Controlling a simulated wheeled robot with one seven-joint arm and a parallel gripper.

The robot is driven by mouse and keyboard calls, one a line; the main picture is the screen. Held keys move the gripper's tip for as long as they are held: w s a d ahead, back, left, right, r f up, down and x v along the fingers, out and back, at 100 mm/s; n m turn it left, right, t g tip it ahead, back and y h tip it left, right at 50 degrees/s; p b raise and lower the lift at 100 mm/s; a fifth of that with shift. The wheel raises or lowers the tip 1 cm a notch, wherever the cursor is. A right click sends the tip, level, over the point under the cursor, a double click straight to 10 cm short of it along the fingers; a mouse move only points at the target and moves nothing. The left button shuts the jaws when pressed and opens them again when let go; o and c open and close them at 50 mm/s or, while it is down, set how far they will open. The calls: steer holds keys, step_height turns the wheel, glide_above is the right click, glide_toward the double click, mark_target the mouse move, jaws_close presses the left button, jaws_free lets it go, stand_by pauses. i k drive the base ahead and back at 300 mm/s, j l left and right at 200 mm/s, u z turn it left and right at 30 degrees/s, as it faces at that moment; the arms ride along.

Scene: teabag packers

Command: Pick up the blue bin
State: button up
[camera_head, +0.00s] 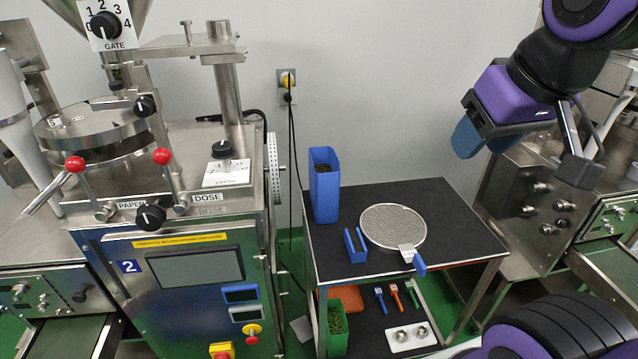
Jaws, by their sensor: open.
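The blue bin (325,193) is tall and open-topped, with dark loose material inside near its rim. It stands upright on the back left corner of the black-topped table (455,225) in the head view. My gripper (524,156) is in the upper right, in the air, well to the right of the bin and apart from it. Its fingers are spread, and I see nothing held between them. One finger side looks blue and the other grey.
A round mesh sieve (393,227) and a small blue holder (355,245) lie to the right of and in front of the bin. Machine 2 (185,265) stands close on the left. The lower shelf holds a green bin (338,330) and several small tools.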

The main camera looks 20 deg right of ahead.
mark_target(324, 169)
steer(key=j+z, duration=0.1)
steer(key=z, duration=0.35)
steer(key=j+z, duration=0.1)
steer(key=z, duration=0.35)
steer(key=j+z, duration=0.1)
steer(key=z, duration=0.3)
steer(key=j+z, duration=0.1)
steer(key=z, duration=0.35)
steer(key=k+j, duration=0.1)
steer(key=j, duration=0.3)
steer(key=k+j+z, duration=0.1)
steer(key=j, duration=0.35)
steer(key=k+j, duration=0.15)
steer(key=j, duration=0.25)
